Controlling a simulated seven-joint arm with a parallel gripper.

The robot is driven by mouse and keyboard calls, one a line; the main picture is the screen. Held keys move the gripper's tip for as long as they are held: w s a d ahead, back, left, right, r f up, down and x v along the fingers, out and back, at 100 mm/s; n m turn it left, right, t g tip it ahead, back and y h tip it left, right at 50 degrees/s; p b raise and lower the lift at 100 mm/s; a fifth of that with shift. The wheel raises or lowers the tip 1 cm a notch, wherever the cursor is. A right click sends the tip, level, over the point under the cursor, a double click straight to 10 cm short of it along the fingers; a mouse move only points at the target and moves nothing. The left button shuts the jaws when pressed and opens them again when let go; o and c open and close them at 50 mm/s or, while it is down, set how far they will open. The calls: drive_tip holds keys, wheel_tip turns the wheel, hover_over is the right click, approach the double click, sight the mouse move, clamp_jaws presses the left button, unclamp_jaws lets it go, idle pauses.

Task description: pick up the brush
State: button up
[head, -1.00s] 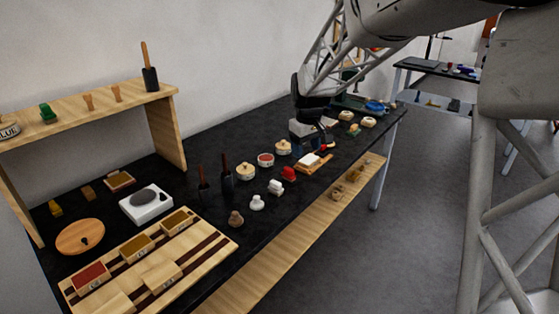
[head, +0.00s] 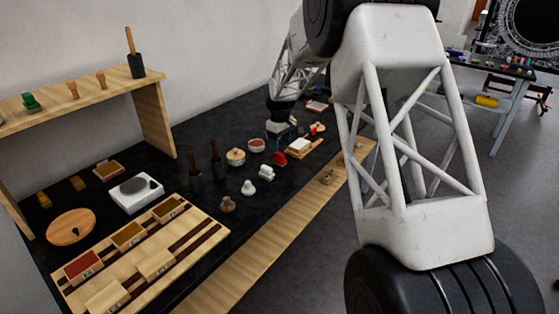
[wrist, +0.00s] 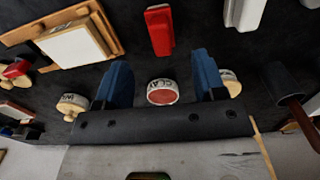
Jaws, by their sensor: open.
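No single thing is clearly the brush. Candidates are two dark upright pieces with brown handles on the black table, a left one (head: 195,180) and a right one (head: 216,165), and a dark piece with a wooden handle (head: 136,64) on the shelf. A dark piece with a brown handle (wrist: 280,84) shows at the right of the wrist view. My gripper (head: 277,141) is open above the table, right of these pieces. In the wrist view its blue fingers (wrist: 162,65) are apart, with a round red-topped jar (wrist: 162,92) between them in the picture; height and contact are unclear.
A wooden board with a white block (head: 300,147), a red block (head: 279,159) and small white pieces (head: 266,173) stand near the gripper. A lidded pot (head: 236,157) is beside the dark pieces. The wooden shelf (head: 155,115) stands at left.

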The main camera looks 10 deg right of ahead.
sight(279, 154)
idle(0.3)
drive_tip(key=shift+f, duration=1.35)
drive_tip(key=shift+a+f, duration=0.1)
drive_tip(key=shift+f, duration=2.5)
drive_tip(key=c, duration=1)
drive_tip(key=shift+r, duration=0.2)
